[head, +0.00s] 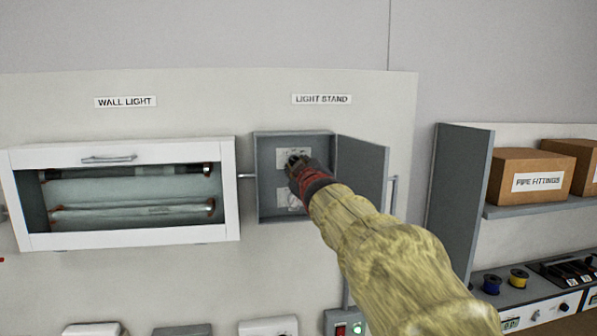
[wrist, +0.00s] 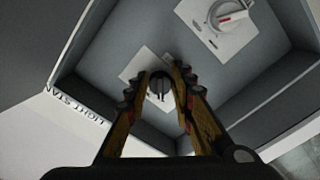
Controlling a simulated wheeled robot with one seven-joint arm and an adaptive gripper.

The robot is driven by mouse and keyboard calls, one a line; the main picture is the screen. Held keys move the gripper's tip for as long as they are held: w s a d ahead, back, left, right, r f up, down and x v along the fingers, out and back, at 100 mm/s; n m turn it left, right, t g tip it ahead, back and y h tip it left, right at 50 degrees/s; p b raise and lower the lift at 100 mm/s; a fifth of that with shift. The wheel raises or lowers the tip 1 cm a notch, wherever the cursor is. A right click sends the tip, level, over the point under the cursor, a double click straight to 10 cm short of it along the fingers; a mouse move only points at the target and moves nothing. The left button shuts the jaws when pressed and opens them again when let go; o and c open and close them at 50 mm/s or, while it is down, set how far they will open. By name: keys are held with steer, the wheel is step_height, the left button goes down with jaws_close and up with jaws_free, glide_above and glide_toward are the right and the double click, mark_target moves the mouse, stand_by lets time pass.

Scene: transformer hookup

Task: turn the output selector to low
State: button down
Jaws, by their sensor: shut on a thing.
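The grey box (head: 264,190) under the LIGHT STAND sign is open on the wall. My gripper (head: 296,162) reaches into its upper part. In the wrist view my gripper (wrist: 161,76) has its two fingers on either side of a small dark knob (wrist: 159,86) on a pale plate (wrist: 139,66) and is shut on it. A second, larger white dial (wrist: 232,17) with a red mark sits on the other plate, lower in the box, clear of the fingers. No setting words are readable on either plate, so I cannot tell which is the output selector.
The box door (head: 362,168) stands open to the right, close beside my arm. A white-framed wall light case (head: 125,240) is to the left. A shelf (head: 540,208) with cardboard boxes (head: 527,178) is to the right. A red and green switch unit (head: 346,328) is below.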

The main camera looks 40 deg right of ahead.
steer(key=shift+r, duration=0.1)
stand_by(0.4)
steer(key=c, duration=1.7)
jaws_free()
steer(key=shift+o, duration=0.2)
steer(key=v, duration=1.2)
